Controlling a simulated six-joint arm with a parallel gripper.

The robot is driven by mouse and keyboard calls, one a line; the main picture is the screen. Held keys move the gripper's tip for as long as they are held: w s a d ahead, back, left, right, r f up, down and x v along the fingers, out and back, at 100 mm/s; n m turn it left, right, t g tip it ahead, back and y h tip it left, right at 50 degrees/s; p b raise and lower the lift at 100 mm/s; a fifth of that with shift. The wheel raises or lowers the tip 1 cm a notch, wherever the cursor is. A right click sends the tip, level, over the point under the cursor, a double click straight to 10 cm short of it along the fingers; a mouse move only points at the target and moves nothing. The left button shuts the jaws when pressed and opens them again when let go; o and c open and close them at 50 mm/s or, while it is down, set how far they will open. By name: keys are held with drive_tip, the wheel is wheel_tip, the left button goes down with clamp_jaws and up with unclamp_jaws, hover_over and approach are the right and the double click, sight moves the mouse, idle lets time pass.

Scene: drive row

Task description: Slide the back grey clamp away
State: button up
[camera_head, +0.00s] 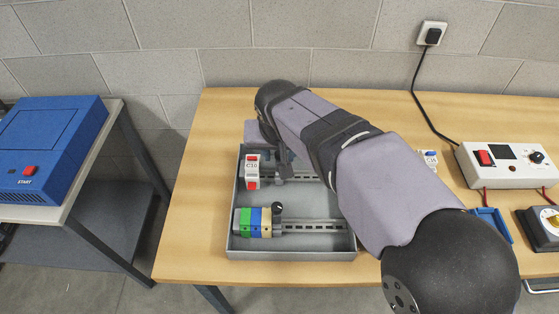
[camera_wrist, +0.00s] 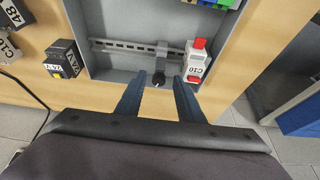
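The back grey clamp (camera_wrist: 162,56) sits on the back rail (camera_wrist: 120,46), with its black knob (camera_wrist: 158,78) towards the wrist camera. Beside it on the same rail is a white and red C10 breaker (camera_head: 252,172), seen also in the wrist view (camera_wrist: 196,62). My gripper (camera_wrist: 158,77) is open, with one dark blue finger on each side of the knob in the picture. I cannot tell whether either finger touches it. In the head view my arm hides part of the back rail and most of the clamp.
The grey tray (camera_head: 290,254) has a front rail (camera_head: 315,226) with green, blue and beige blocks (camera_head: 255,222) and another black-knobbed clamp (camera_head: 277,213). The back rail is bare left of the clamp in the wrist view. A black 24V box (camera_wrist: 63,59) stands outside the tray.

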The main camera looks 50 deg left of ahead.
sight(280, 162)
drive_tip(key=shift+f, duration=0.15)
drive_tip(key=shift+p+x, duration=0.9)
drive_tip(key=shift+x, duration=2.65)
drive_tip(key=shift+w, duration=0.15)
clamp_jaws()
